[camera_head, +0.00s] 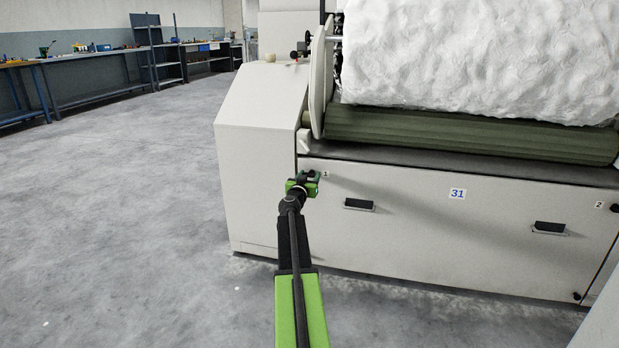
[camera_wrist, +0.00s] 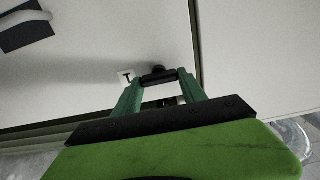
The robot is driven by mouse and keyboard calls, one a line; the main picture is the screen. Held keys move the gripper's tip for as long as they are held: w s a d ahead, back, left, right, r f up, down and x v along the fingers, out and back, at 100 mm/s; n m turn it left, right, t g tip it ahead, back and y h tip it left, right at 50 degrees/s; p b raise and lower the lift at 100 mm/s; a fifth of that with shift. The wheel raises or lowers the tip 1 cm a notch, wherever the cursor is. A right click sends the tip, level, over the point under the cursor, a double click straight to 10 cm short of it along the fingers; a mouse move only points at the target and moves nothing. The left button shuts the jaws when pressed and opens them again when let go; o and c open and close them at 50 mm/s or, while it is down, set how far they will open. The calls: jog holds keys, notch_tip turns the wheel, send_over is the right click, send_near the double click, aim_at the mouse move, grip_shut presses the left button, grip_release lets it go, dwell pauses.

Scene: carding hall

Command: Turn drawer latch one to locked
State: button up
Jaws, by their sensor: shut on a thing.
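Drawer latch one (camera_wrist: 158,77) is a small dark piece on the pale drawer front, beside the number 1 label (camera_head: 325,173). In the wrist view the label (camera_wrist: 127,77) lies just left of the latch. My green gripper (camera_head: 303,184) is at the drawer's upper left corner and covers most of the latch in the head view. In the wrist view my gripper's fingers (camera_wrist: 162,82) are on both sides of the dark latch bar, shut on it. The bar spans crosswise between the fingertips. I cannot tell whether it stands at locked.
A second latch (camera_head: 614,208) is at the far right. A green roller (camera_head: 470,135) sits above. Open floor (camera_head: 130,220) lies left, with benches behind.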

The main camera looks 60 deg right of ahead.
jog(key=shift+c, duration=1.2)
jog(key=shift+w+d, duration=0.1)
jog(key=shift+d, duration=0.05)
jog(key=shift+c, duration=0.7)
jog(key=shift+a, duration=0.2)
jog(key=shift+n, duration=1)
jog(key=shift+w+a+f+n, duration=0.1)
jog(key=shift+n, duration=3.85)
jog(key=shift+w+f+n, duration=0.1)
jog(key=shift+n, duration=3.85)
jog(key=o, duration=1.4)
